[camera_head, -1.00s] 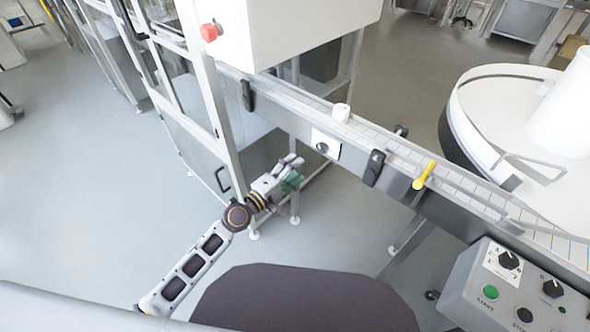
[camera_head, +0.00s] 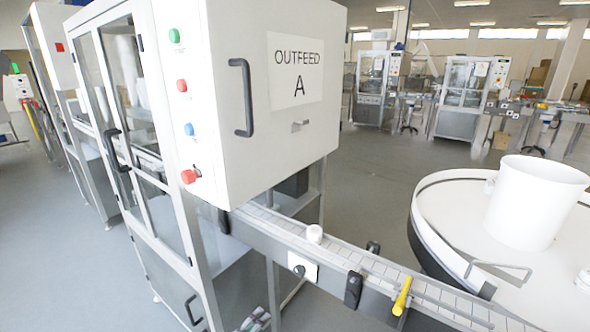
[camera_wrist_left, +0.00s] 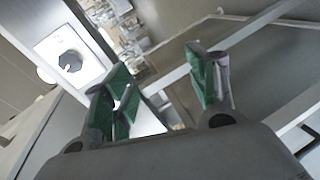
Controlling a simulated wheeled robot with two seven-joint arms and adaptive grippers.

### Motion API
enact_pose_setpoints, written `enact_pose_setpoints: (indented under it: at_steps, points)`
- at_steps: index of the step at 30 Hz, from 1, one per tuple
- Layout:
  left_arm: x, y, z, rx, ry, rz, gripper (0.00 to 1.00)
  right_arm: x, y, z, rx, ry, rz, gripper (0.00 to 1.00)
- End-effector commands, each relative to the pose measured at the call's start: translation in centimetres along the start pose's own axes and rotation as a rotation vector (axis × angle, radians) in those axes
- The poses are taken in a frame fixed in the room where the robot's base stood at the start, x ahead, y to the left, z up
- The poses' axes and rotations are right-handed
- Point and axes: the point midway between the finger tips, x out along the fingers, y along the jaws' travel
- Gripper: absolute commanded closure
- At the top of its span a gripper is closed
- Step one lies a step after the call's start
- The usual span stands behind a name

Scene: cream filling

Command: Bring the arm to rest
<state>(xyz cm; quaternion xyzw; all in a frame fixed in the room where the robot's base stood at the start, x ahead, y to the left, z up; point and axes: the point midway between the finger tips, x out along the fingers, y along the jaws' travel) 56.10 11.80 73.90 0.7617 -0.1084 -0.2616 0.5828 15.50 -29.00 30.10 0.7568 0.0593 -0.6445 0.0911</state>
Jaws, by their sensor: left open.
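My left gripper (camera_wrist_left: 158,78) shows in the left wrist view with its two green-padded fingers apart and nothing between them. In the head view only the tips of my left gripper (camera_head: 256,319) show at the bottom edge, below the conveyor (camera_head: 345,262) and beside the machine cabinet's lower part. The rest of my left arm is out of the head view. My right gripper is in neither view.
The white cabinet (camera_head: 215,60) marked OUTFEED A stands over the conveyor. A yellow lever (camera_head: 402,296) is on the conveyor's near side. A round table (camera_head: 455,215) bearing a white bin (camera_head: 535,205) stands at right.

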Motion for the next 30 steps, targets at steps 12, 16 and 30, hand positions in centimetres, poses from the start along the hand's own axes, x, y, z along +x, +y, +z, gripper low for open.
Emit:
enact_pose_setpoints:
  at_steps: [12,16,30]
  points:
    - [-4.3,-14.3,0.7,0.293,-0.025,-0.335,0.42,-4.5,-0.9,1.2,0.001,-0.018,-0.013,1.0]
    - [-6.6,-18.4,1.6,0.382,-0.063,-0.435,0.42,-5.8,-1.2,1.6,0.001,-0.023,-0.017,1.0]
    - [-19.1,-31.1,7.4,0.678,-0.314,-0.753,0.42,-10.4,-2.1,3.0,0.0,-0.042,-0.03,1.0]
